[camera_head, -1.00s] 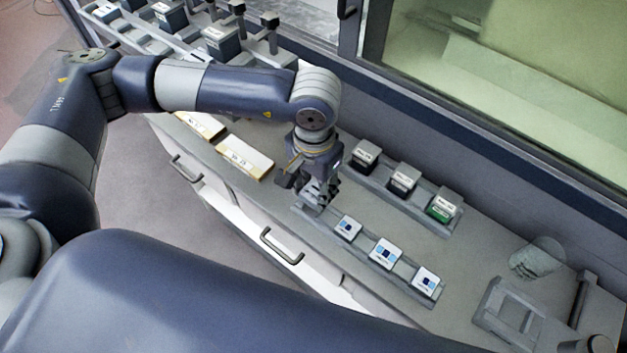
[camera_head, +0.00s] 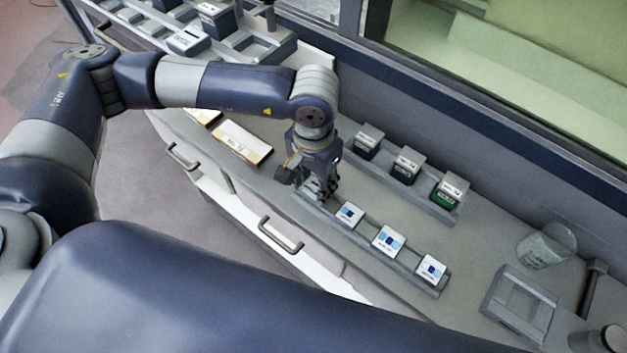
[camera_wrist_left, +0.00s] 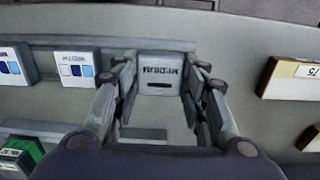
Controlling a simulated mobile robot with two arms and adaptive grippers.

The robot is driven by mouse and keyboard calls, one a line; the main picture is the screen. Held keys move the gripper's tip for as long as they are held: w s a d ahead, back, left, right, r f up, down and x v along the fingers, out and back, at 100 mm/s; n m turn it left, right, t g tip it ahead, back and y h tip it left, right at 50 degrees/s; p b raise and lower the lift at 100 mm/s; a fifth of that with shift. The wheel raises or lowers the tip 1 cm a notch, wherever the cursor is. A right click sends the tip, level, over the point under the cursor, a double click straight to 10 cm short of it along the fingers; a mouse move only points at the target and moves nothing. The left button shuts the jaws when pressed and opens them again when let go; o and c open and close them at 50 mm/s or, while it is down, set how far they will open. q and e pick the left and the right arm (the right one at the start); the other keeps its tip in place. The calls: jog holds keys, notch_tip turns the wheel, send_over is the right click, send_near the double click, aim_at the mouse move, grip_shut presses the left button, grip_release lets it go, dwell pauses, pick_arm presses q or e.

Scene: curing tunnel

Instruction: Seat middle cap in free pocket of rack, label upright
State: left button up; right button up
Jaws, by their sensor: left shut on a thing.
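My left gripper (camera_head: 320,190) is at the left end of the front rack (camera_head: 368,243). In the left wrist view its fingers (camera_wrist_left: 160,85) are shut on a pale grey cap (camera_wrist_left: 160,72). The cap's lettering, which seems to read MEDIUM, is upside down in that view, as on the neighbouring cap (camera_wrist_left: 77,68). Three white caps with blue squares stand in the rack: one nearest the gripper (camera_head: 348,214), one in the middle (camera_head: 388,241) and one at the right end (camera_head: 431,269). The fingers hide the held cap's base, so I cannot tell whether it is fully down.
A back rack (camera_head: 425,203) holds two dark caps and a green one (camera_head: 449,191). A labelled cream box (camera_head: 242,142) lies left of the gripper. A clear beaker (camera_head: 546,246) and a grey fixture (camera_head: 519,302) are at the right. The window wall runs behind.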

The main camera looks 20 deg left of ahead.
aim_at(313, 188)
pick_arm(q)
jog(key=shift+f+b, duration=0.25)
jog(key=shift+b, duration=0.15)
jog(key=o, duration=1.2)
jog(key=shift+r, duration=0.15)
notch_tip(313, 188, up, 12)
jog(key=shift+f, duration=0.1)
